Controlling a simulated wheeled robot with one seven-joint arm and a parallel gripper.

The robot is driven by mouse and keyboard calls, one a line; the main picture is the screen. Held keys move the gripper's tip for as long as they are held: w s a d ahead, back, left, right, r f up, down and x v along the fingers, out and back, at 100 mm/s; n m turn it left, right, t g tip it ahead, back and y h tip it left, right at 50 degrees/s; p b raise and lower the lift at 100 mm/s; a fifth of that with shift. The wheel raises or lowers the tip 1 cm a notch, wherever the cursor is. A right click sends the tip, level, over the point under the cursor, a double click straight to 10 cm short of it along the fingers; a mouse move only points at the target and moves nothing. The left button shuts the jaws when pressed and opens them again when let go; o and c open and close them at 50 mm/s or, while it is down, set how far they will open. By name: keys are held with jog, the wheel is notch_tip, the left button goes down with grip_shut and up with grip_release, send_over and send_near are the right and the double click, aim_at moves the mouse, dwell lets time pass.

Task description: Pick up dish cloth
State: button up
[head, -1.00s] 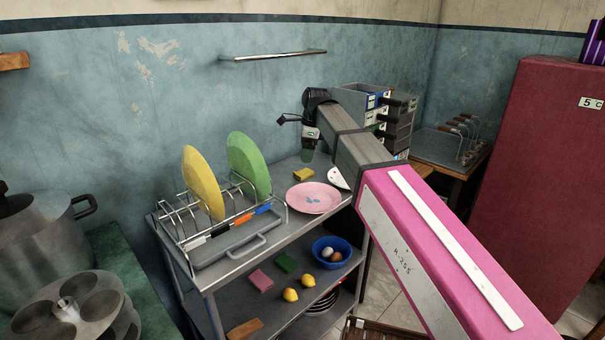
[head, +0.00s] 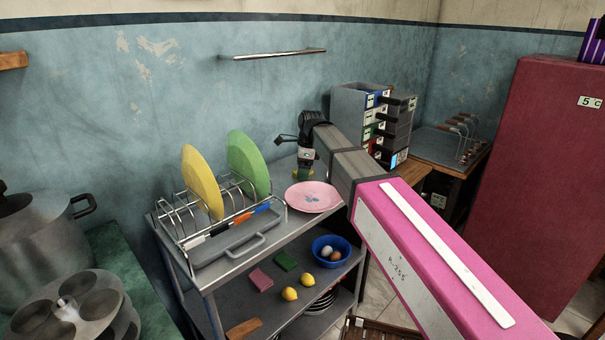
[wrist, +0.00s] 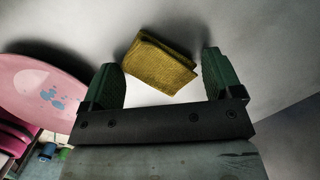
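The dish cloth (wrist: 160,64) is a folded yellow-brown cloth lying flat on the cart's grey top shelf in the wrist view. My gripper (wrist: 161,62) is open, with one green finger on each side of the cloth. The fingers are apart from it, and I cannot tell how far above the shelf they are. In the head view my gripper (head: 305,172) points down over the back right of the top shelf and mostly hides the cloth.
A pink plate (head: 313,197) sits close to my gripper on the top shelf. A dish rack (head: 192,238) with a yellow plate (head: 202,181) and a green plate (head: 248,164) stands left. Drawer units (head: 361,112) stand behind right. The wall rail (head: 272,54) is higher up.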

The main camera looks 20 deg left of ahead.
jog(key=c, duration=0.7)
jog(key=shift+r, duration=0.15)
jog(key=shift+r, duration=0.2)
notch_tip(320, 180, up, 3)
jog(key=shift+r, duration=0.2)
jog(key=s+a+r, duration=0.2)
jog(key=s, duration=0.1)
jog(key=s+a+r, duration=0.2)
jog(key=s+a, duration=0.1)
jog(key=s+a+r, duration=0.2)
jog(key=r, duration=0.1)
jog(key=shift+s+a, duration=0.4)
